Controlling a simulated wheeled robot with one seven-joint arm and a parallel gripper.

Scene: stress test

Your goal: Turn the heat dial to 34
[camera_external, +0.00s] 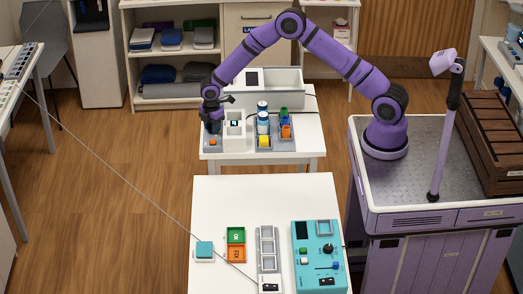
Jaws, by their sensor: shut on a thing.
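My gripper (213,121) is at the left end of the far white table, pointing down. It is shut on a small dark part, seemingly a knob, just above a grey unit (207,148) with an orange patch on its front. The fingers hide most of this part, and I cannot read any scale on it. Close to its right stands a pale upright unit (235,141) with a small dark display (234,123); its digits are too small to read.
A grey rack (273,148) with blue, green, yellow and orange items stands right of the pale unit, before a white open box (283,82). The near table (215,212) holds a teal panel (307,258) with a black knob (328,248), coloured blocks and a grey tray.

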